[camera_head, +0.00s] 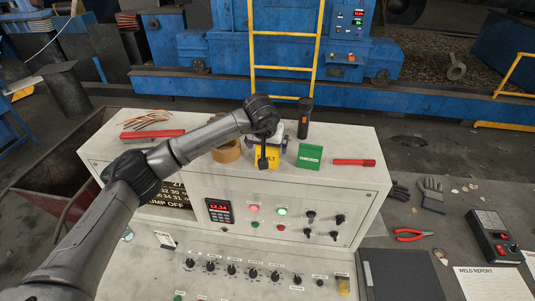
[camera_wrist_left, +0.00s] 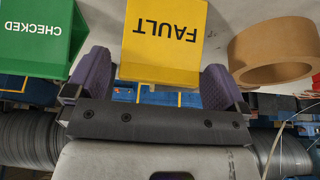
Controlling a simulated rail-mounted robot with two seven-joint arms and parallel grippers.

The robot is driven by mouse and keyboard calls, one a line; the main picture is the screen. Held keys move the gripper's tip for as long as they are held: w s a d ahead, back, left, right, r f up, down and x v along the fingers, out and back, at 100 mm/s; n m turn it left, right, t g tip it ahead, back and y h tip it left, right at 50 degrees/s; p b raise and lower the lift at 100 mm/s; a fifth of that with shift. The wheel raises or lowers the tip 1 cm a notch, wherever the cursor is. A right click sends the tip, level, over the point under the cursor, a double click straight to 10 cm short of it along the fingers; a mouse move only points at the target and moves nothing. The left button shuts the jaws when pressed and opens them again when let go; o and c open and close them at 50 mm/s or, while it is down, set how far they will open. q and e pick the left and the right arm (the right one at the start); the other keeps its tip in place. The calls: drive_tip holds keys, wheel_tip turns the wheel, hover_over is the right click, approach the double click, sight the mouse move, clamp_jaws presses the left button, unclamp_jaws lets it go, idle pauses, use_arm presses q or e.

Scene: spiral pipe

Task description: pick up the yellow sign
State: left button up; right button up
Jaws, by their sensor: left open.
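The yellow sign (camera_head: 272,162), lettered FAULT, stands on top of the white control cabinet, partly hidden behind my left gripper in the head view. It fills the upper middle of the left wrist view (camera_wrist_left: 165,45), where the lettering appears upside down. My left gripper (camera_head: 264,151) is at the sign. In the wrist view its two purple-padded fingers (camera_wrist_left: 156,82) are apart, one to each side of the sign's near edge. I cannot tell whether they touch it. My right gripper is not in view.
A green CHECKED sign (camera_head: 310,156) stands right of the yellow one, and a tape roll (camera_head: 227,151) left of it. A dark cylinder (camera_head: 305,118) stands behind. A red marker (camera_head: 354,162) and a red tool (camera_head: 152,134) lie on the cabinet top (camera_head: 340,138).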

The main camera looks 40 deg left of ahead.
use_arm(q)
drive_tip(key=c, duration=0.9)
drive_tip(key=shift+r, duration=0.15)
